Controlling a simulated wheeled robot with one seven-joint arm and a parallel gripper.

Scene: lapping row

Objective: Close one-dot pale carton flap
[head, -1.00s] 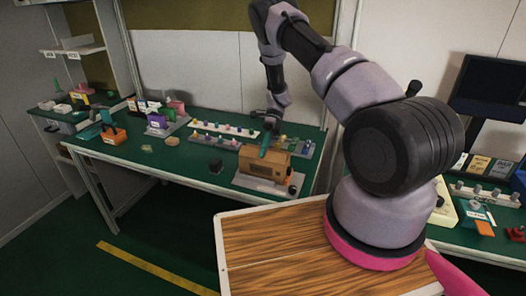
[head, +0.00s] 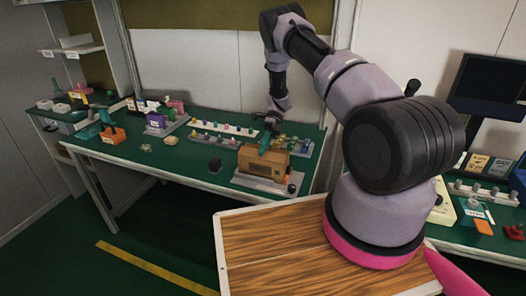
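A tan-brown carton (head: 255,163) stands on a grey base plate (head: 257,185) near the front right corner of the green workbench. My gripper (head: 264,146) points down at the top of the carton, its teal fingers over or touching the top; I cannot tell which. The fingers are too small to show whether they are open or shut. The carton's flaps and any dot marks are too small to make out, and my gripper partly hides the top.
Behind the carton, racks with small coloured knobs (head: 222,128) line the green bench (head: 175,165). Purple and orange (head: 114,136) items stand further left. Another bench with a monitor (head: 490,85) is at right.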

